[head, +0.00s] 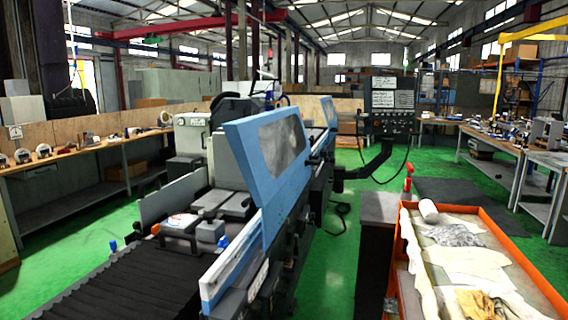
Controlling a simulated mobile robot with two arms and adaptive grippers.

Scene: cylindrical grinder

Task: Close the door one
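A grey and blue cylindrical grinder (210,205) stands in the middle of the head view. A large blue door panel with a grey window (267,168) stands upright on its right side, near me. A second, smaller blue panel (328,113) stands farther back along the same side. A gap lies between the two panels. No label shows which is door one. A blue and white rail (232,262) runs along the machine's front edge below the near panel. Neither of my grippers shows in this view.
An orange-rimmed tray (520,255) with cloths and a white roll (429,211) stands at the right front. A control panel (392,98) hangs on a dark arm behind it. Workbenches line both sides. Green floor lies free between the grinder and the tray.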

